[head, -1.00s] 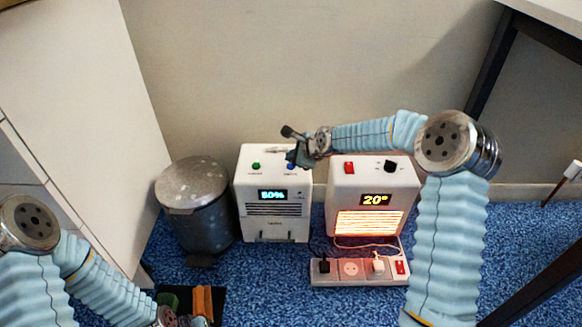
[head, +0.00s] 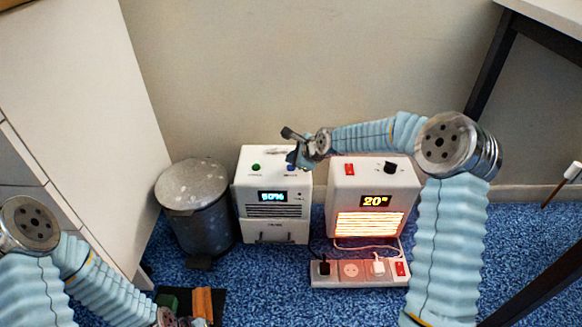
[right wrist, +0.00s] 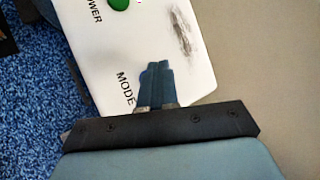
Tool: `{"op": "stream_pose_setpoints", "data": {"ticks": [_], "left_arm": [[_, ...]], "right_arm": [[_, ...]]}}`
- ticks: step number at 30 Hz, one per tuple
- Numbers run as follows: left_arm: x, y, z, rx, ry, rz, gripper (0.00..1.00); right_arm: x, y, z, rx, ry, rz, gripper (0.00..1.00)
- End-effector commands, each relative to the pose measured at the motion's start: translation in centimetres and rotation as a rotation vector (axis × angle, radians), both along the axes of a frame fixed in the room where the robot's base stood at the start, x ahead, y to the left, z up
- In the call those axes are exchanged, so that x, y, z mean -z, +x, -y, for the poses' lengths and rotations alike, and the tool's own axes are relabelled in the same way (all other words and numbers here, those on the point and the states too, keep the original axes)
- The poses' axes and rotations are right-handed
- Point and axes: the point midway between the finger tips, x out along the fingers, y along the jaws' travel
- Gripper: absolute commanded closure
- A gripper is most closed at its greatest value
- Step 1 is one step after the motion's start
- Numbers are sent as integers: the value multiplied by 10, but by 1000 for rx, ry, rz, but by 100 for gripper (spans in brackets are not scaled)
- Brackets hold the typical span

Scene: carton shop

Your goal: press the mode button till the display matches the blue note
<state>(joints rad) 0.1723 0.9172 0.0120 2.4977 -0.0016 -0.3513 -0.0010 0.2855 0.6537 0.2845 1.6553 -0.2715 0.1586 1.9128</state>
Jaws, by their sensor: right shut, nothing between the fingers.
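A white appliance (head: 247,180) stands on the carpet with a lit display (head: 272,196); its small digits look like 50% or 60%, I cannot tell which. A green button (head: 256,167) sits on its top. In the right wrist view the top (right wrist: 185,85) shows the green POWER button (right wrist: 118,4) and the MODE label (right wrist: 126,88). My right gripper (right wrist: 158,66) is shut and empty, its fingertips over the top beside that label, hiding the mode button there. It also shows in the head view (head: 291,157). My left gripper is mostly cut off at the bottom edge. I see no blue note.
A white heater (head: 342,197) showing 20° glows to the right, with a red switch and black knob. A power strip (head: 335,281) lies in front. A grey bin (head: 191,190) stands left. A dark mat (head: 219,305) with small blocks lies at the bottom.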

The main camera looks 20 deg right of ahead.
Motion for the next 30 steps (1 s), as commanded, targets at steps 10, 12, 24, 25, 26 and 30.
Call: {"op": "stream_pose_setpoints", "data": {"ticks": [10, 12, 24, 25, 26, 30], "left_arm": [[0, 0, 0, 0, 0, 0, 100], [0, 0, 0, 0, 0, 0, 100], [3, 0, 0, 0, 0, 0, 100], [4, 0, 0, 0, 0, 0, 100], [4, 0, 0, 0, 0, 0, 100], [7, 0, 0, 0, 0, 0, 100]], "right_arm": [[0, 0, 0, 0, 0, 0, 100], [0, 0, 0, 0, 0, 0, 100], [3, 0, 0, 0, 0, 0, 100], [5, 0, 0, 0, 0, 0, 100], [6, 0, 0, 0, 0, 0, 100], [9, 0, 0, 0, 0, 0, 100]]}}
